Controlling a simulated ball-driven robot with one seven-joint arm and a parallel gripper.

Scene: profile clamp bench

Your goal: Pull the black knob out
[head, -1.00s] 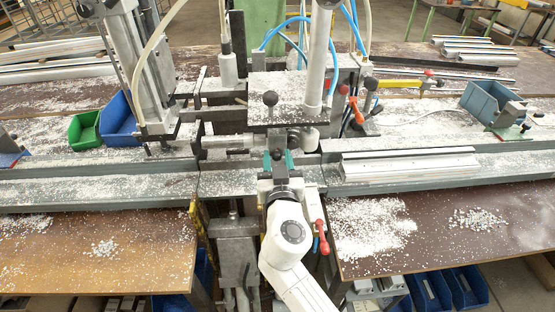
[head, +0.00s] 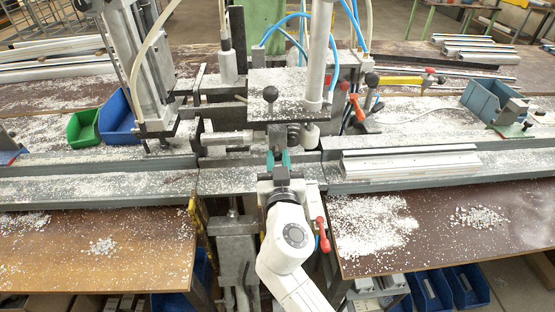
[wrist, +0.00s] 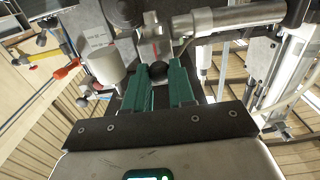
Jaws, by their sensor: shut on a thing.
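The black knob (wrist: 158,71) is a small dark ball between the green fingertips in the wrist view. My gripper (wrist: 159,74) is shut on it, with one finger at each side. In the head view my gripper (head: 278,158) reaches in from the front to the middle of the clamp bench, just below the clamp's top plate (head: 289,88). The held knob cannot be made out there, as the fingers cover it. Another black ball (head: 270,94) stands on a stem at the front of the top plate, apart from my gripper.
A white cylinder (wrist: 103,64) and a metal rod (wrist: 238,18) flank the fingers closely. A red-handled lever (head: 322,235) hangs right of my arm. Aluminium profiles (head: 410,166) lie on the right rail. Blue (head: 117,119) and green (head: 84,129) bins stand left. White chips litter the bench.

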